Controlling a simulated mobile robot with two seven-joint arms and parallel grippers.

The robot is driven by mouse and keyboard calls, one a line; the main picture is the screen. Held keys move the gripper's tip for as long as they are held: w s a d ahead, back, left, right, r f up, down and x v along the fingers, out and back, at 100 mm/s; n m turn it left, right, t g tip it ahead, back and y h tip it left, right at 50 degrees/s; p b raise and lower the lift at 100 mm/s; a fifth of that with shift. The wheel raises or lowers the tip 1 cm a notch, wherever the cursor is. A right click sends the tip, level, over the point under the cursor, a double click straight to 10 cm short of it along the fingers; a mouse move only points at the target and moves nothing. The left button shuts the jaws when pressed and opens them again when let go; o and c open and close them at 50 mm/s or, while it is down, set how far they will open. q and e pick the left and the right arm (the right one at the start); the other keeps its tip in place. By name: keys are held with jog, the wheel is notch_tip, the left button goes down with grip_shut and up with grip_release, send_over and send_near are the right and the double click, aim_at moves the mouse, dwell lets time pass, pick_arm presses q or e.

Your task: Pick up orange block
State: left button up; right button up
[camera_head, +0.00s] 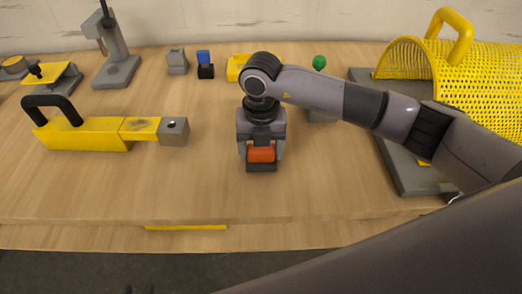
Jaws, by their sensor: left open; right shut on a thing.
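The orange block (262,154) is at the middle of the wooden table, between the fingers of my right gripper (262,158). My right arm comes in from the right and the gripper points down, shut on the block. A dark piece (261,168) shows directly below the orange part; I cannot tell whether it is part of the block. I also cannot tell whether the block touches the table. My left gripper is not in view.
A yellow tool with a black handle (85,134) lies at left. A yellow mesh guard (480,80) is at right. The front table is mostly clear.

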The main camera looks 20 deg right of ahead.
notch_tip(320, 180, up, 20)
jog(key=s+d+f+m+p, duration=0.2)
jog(key=d+f+m, duration=0.2)
jog(key=m, duration=1.2)
jog(key=s+d+f+m+p, duration=0.2)
jog(key=f+m, duration=0.3)
jog(key=m, duration=1.1)
jog(key=shift+s+d+f+m, duration=0.15)
jog(key=shift+s+d+m, duration=0.25)
jog(key=shift+s+d, duration=0.35)
jog(key=shift+w, duration=0.1)
